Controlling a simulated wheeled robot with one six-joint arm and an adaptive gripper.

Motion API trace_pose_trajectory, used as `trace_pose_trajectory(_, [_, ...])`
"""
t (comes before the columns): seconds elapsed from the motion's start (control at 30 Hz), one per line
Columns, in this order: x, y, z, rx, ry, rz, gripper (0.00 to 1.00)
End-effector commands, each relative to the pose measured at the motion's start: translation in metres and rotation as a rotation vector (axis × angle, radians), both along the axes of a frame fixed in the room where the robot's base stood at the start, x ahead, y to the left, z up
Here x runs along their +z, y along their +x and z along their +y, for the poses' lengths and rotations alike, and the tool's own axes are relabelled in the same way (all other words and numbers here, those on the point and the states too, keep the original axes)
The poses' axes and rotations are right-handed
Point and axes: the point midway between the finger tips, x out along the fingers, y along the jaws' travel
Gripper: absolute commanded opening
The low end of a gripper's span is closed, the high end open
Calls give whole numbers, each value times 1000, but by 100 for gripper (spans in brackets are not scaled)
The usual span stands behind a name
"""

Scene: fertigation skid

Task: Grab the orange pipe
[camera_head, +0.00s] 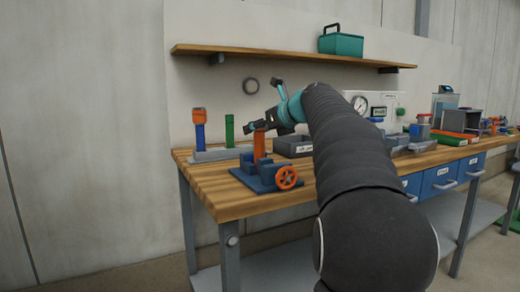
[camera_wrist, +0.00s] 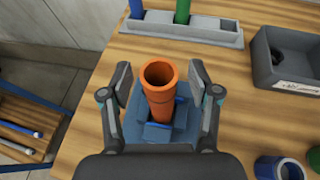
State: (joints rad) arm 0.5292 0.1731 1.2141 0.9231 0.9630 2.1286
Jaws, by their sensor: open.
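The orange pipe (camera_wrist: 159,88) stands upright in a blue holder (camera_wrist: 133,133) on the wooden bench. It is hollow with a wider collar at the top. In the head view the orange pipe (camera_head: 259,145) shows below my gripper (camera_head: 262,124), behind the orange handwheel on the blue base (camera_head: 262,183). In the wrist view my gripper (camera_wrist: 160,90) is open, with one finger on each side of the pipe and a gap on both sides. The lower part of the pipe is partly hidden by the holder.
A grey rack (camera_wrist: 185,28) with a blue and a green pipe stands behind. A dark grey tray (camera_wrist: 290,60) lies to the right. A blue cup-like part (camera_wrist: 278,168) is at the lower right. Bare wood (camera_wrist: 85,120) lies left of the holder. A shelf (camera_head: 290,56) hangs above.

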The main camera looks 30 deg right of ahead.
Motion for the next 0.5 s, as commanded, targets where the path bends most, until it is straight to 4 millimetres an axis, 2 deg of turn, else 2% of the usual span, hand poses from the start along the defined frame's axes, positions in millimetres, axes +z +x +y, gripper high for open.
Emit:
trace_pose_trajectory(0.2, [0, 1, 0, 0, 0, 0, 62])
trace_pose_trajectory(0.43, [0, 1, 0, 0, 0, 0, 4])
trace_pose_trajectory(0.47, [0, 1, 0, 0, 0, 0, 0])
trace_pose_trajectory(0.5, [0, 1, 0, 0, 0, 0, 0])
